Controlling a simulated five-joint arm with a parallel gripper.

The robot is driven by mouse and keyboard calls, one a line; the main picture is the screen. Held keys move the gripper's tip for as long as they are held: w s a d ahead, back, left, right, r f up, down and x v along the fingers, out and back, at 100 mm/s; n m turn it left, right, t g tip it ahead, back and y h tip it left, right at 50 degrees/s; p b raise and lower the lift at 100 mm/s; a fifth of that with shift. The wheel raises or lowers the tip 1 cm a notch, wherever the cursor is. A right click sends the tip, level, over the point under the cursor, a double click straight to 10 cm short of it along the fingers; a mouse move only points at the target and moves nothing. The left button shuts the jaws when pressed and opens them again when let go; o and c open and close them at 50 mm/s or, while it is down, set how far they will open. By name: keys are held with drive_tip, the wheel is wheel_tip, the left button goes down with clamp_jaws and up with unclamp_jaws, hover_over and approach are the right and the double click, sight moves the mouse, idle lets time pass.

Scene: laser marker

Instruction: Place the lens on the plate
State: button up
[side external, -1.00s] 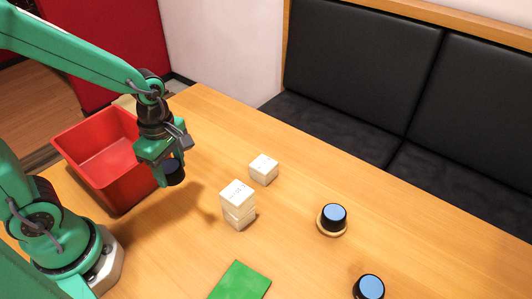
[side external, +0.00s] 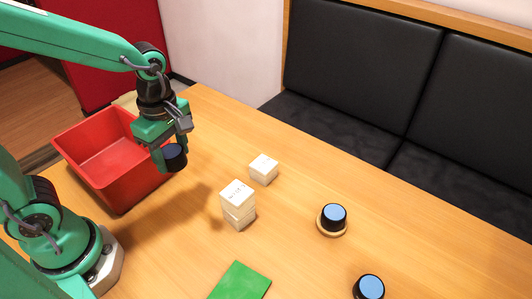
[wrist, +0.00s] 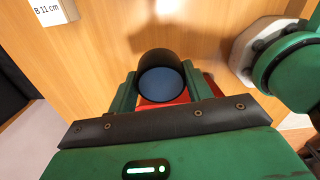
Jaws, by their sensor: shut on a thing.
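My gripper (side external: 166,152) is shut on a black round lens (side external: 176,159) and holds it in the air beside the red bin. In the wrist view the held lens (wrist: 163,82) sits between the two green fingers, its blue face toward the camera. A second black lens with a blue top (side external: 334,213) stands upright on a round wooden plate (side external: 329,232) at the right. A third such lens (side external: 369,286) stands at the bottom edge, partly cut off. A flat green square (side external: 240,281) lies on the table at the front, empty and partly cut off.
A red open bin (side external: 95,150) stands behind and left of my gripper. A stack of white blocks (side external: 238,203) and a single white block (side external: 263,168) stand mid-table. The wooden table (side external: 290,255) is clear between these things. A black padded bench (side external: 365,60) lies beyond.

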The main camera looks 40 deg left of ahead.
drive_tip(key=d+m, duration=0.8)
drive_tip(key=d, duration=0.5)
drive_tip(key=m, duration=0.7)
hover_over(247, 283)
drive_tip(key=shift+f, duration=4.95)
drive_tip(key=shift+f, duration=0.1)
drive_tip(key=shift+f, duration=1.9)
drive_tip(key=shift+f, duration=0.15)
drive_tip(key=o, duration=1.1)
